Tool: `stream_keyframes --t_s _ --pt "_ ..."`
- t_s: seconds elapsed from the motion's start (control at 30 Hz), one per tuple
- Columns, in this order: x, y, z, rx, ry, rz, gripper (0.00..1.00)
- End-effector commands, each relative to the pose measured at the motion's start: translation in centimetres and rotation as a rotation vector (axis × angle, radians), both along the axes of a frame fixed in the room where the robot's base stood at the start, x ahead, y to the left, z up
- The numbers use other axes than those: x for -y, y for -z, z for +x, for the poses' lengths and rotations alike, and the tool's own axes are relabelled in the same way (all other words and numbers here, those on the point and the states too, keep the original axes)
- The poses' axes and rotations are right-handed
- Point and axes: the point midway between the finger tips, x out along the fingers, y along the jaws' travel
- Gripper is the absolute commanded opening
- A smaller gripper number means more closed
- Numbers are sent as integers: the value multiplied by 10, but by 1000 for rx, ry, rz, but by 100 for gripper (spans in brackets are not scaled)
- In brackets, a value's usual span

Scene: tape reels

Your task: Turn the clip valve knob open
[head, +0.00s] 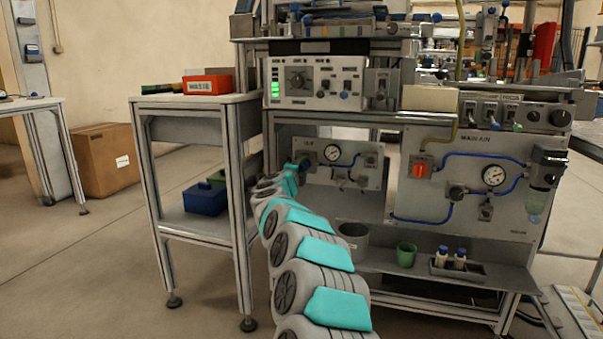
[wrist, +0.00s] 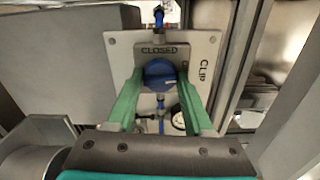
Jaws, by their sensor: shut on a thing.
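The clip valve knob (wrist: 160,74) is round and blue with a small pale mark at its lower right. It sits on a pale panel (wrist: 205,48) lettered CLOSED above the knob and CLIP along the right. My gripper (wrist: 158,82) has its two green fingers on either side of the knob and is shut on it. In the head view, my arm reaches forward to the left end of the lower gauge panel (head: 375,178). My gripper (head: 301,163) is small there, and the knob is mostly hidden by it.
A grey block stands left of the knob in the wrist view, with a metal upright (wrist: 235,60) close on the right. In the head view, a side table (head: 150,98) is left of my arm. A grey cup (head: 353,240) and a green cup (head: 405,255) stand on the shelf below.

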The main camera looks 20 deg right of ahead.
Motion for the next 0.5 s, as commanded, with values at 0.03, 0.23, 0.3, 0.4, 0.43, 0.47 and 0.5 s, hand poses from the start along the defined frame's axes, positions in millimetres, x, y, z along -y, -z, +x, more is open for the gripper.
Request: stream_keyframes --t_s 0.03,0.23,0.3,0.4,0.43,0.47,0.5 --pt "1 3 0 11 3 19 0" --pt "1 2 0 43 3 68 0" --pt "1 2 0 50 3 78 0" --pt "1 2 0 54 3 86 0" --pt "1 2 0 55 3 87 0" --pt "1 2 0 55 3 88 0" --pt "1 2 0 55 3 88 0"
